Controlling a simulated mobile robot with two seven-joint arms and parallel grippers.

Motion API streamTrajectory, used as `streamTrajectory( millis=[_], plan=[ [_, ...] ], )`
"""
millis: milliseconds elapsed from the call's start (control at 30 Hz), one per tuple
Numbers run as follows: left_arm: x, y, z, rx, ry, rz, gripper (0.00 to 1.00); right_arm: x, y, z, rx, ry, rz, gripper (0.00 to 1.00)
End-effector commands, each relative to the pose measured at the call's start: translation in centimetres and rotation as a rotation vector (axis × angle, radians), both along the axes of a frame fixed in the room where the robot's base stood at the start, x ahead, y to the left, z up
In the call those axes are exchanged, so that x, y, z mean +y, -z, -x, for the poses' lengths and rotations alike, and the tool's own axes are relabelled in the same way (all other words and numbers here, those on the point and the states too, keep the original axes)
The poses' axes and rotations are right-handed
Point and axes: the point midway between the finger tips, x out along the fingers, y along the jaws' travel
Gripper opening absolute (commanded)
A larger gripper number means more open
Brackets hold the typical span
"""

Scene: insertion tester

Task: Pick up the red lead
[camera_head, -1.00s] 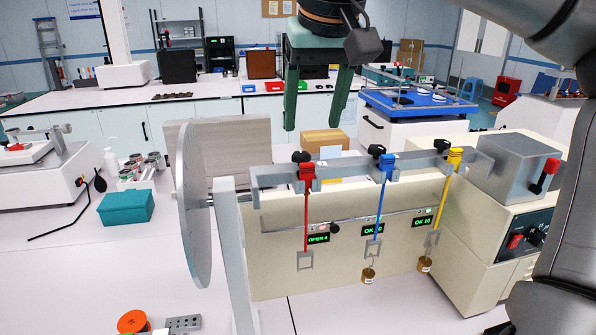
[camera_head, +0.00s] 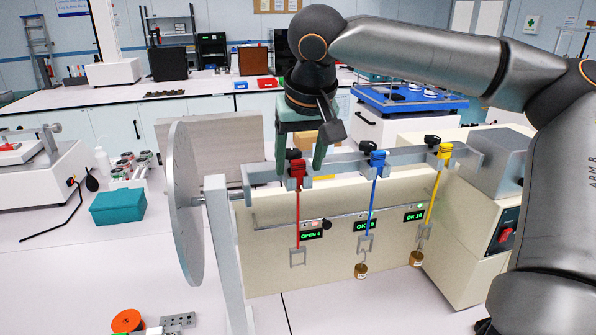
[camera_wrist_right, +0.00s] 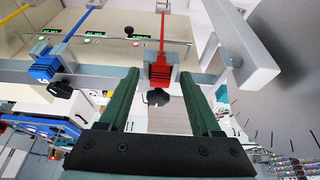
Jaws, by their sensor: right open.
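The red lead (camera_head: 297,215) hangs from a red clamp block (camera_head: 297,170) at the left part of the grey rail, with a small metal frame at its lower end. A display by it reads OPEN. My right gripper (camera_head: 301,168) is open, its green fingers pointing down on either side of the red block in the head view. In the right wrist view the gripper (camera_wrist_right: 168,80) is open and the red block (camera_wrist_right: 160,72) shows between and beyond the fingertips, with a black knob (camera_wrist_right: 159,97) nearer. Contact cannot be told. My left gripper is out of view.
A blue lead (camera_head: 372,195) and a yellow lead (camera_head: 436,190) hang farther right on the rail (camera_head: 340,164), with brass weights below. A large grey disc (camera_head: 178,205) stands left of the rail. An orange spool (camera_head: 127,320) lies at the front left.

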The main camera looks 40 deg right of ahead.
Motion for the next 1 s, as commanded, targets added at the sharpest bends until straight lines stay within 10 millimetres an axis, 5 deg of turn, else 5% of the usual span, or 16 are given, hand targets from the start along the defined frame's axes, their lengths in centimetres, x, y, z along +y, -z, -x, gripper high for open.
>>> streamTrajectory(
  millis=[67,633,1000],
  plan=[
    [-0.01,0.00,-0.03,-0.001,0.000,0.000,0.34,0.00,-0.01,0.00,0.000,0.000,0.000,0.65],
    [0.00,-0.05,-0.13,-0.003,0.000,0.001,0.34,0.01,-0.06,0.02,0.000,0.000,0.000,0.02],
    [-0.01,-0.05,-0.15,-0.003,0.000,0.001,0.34,0.02,-0.16,0.02,-0.001,0.000,0.000,0.00]
  ],
)
